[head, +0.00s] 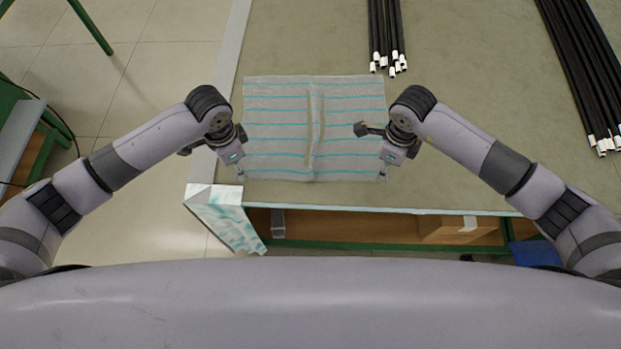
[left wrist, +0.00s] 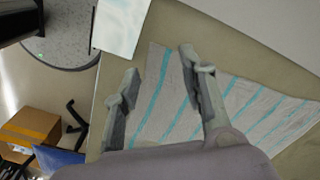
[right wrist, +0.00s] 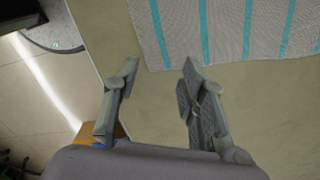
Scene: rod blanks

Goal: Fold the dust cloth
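The dust cloth (head: 280,130) lies spread on the table in the head view, grey-white with teal stripes and a raised crease down its middle. My left gripper (head: 240,174) is at the cloth's near left corner. In the left wrist view its fingers (left wrist: 158,65) are apart, with the cloth (left wrist: 240,110) beneath and beside them. My right gripper (head: 383,176) is at the near right corner. In the right wrist view its fingers (right wrist: 158,76) are apart, and the cloth (right wrist: 228,30) lies just beyond the tips. Neither gripper holds anything; exact fingertip heights cannot be told.
A white and teal sheet (head: 226,215) hangs at the near left table corner. A shelf (head: 380,228) is below the front edge.

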